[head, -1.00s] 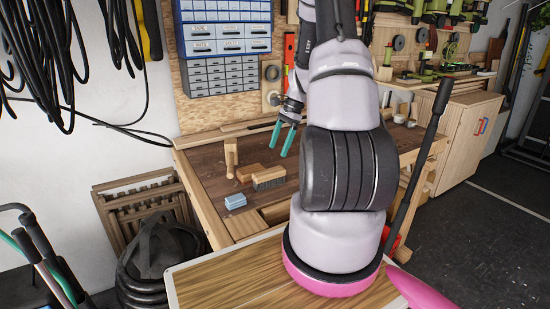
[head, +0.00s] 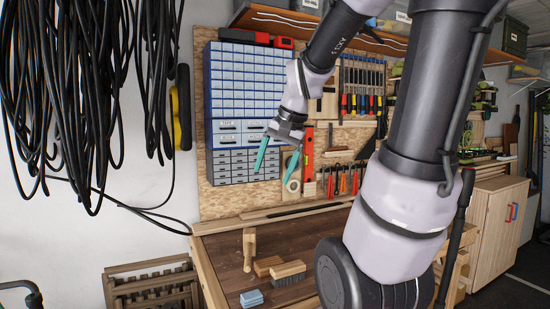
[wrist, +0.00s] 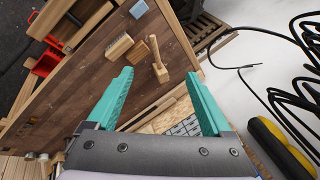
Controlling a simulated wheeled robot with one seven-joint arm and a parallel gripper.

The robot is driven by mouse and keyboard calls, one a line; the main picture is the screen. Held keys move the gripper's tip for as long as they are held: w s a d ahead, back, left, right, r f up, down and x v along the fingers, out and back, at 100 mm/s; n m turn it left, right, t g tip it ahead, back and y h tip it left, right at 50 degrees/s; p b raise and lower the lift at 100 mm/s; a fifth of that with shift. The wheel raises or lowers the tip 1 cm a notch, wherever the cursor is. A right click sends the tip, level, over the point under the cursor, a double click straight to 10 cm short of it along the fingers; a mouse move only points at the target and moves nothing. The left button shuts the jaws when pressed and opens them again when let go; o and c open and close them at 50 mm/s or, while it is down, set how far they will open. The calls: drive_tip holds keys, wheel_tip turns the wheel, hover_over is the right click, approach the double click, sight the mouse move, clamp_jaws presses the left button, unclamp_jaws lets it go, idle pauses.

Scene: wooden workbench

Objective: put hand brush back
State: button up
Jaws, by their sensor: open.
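The hand brush (head: 288,268), a wooden block with dark bristles, lies on the workbench top (head: 225,262); it also shows in the wrist view (wrist: 118,46). A plain wooden block (head: 267,265) lies just left of it in the head view, and a wooden mallet (head: 249,248) stands behind that. My gripper (head: 274,172) has teal fingers, spread apart and empty. It is raised well above the bench, in front of the pegboard in the head view. In the wrist view my gripper (wrist: 158,76) points toward the bench, with the brush beyond the left finger.
A light blue block (head: 251,298) lies near the brush. A drawer cabinet (head: 243,95) and several tools hang on the pegboard (head: 210,200) behind the bench. Black cables (head: 90,100) hang at left. A wooden cabinet (head: 497,230) stands at right. The bench's left side has bare room.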

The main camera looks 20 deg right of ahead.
drive_tip(key=s+a+r+n+t, duration=0.2)
drive_tip(key=s+a+r+n, duration=0.1)
drive_tip(key=s, duration=0.5)
drive_tip(key=shift+s+a+r+n+t, duration=0.2)
drive_tip(key=shift+s+r+n+t, duration=0.15)
drive_tip(key=shift+r, duration=0.2)
drive_tip(key=shift+w, duration=0.15)
idle(0.3)
